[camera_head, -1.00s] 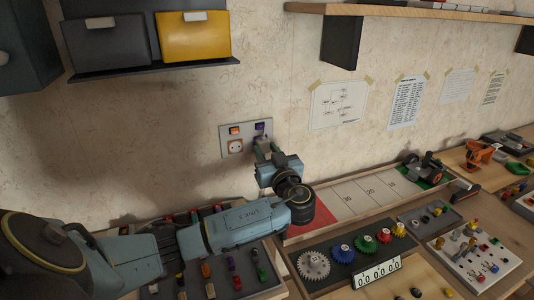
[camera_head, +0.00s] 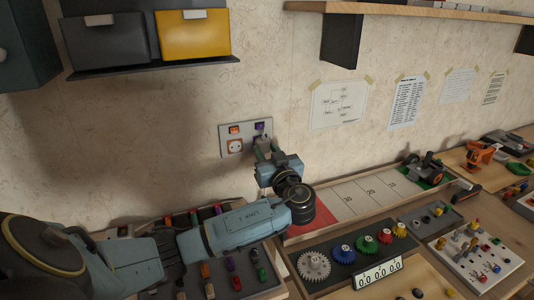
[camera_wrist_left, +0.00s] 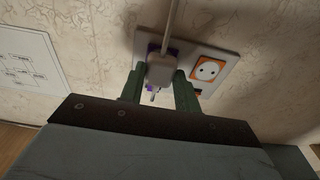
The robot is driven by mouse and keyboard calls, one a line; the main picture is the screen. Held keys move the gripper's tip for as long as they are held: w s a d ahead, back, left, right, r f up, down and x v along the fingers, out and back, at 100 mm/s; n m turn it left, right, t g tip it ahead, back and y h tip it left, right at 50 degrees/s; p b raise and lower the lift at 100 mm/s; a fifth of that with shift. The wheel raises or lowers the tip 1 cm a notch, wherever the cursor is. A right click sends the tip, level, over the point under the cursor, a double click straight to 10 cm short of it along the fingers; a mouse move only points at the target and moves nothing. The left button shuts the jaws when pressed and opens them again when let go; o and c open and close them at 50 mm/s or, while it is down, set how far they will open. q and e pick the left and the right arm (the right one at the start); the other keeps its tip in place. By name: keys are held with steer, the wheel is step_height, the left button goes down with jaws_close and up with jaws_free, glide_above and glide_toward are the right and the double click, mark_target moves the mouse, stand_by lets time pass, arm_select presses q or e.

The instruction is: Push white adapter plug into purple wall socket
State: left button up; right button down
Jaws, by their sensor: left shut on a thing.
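The white adapter plug (camera_wrist_left: 161,69) is between the two fingers of my left gripper (camera_wrist_left: 159,85) in the left wrist view, and the gripper is shut on it. A pale cord runs up from the plug. Purple of the wall socket (camera_wrist_left: 152,48) shows beside and behind the plug, which hides much of it. In the head view the purple socket (camera_head: 259,127) is on the right side of the wall plate, and my left gripper (camera_head: 264,147) is just in front of it. I cannot tell how far the plug is in. My right gripper is not in view.
The wall plate (camera_head: 226,131) also carries an orange-rimmed round socket (camera_head: 235,146) left of the gripper. A yellow bin (camera_head: 194,36) hangs above. Below are a bench with a gear tray (camera_head: 345,277) and a panel of coloured parts. The wall around the plate is clear.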

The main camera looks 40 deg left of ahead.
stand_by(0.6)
arm_select(q)
steer(key=shift+b, duration=0.4)
steer(key=shift+w+a+b, duration=0.25)
steer(key=shift+a+b, duration=0.1)
steer(key=shift+a, duration=0.1)
stand_by(0.5)
steer(key=o, duration=1)
step_height(320, 180, up, 10)
steer(key=shift+r+p, duration=0.1)
steer(key=shift+p, duration=0.6)
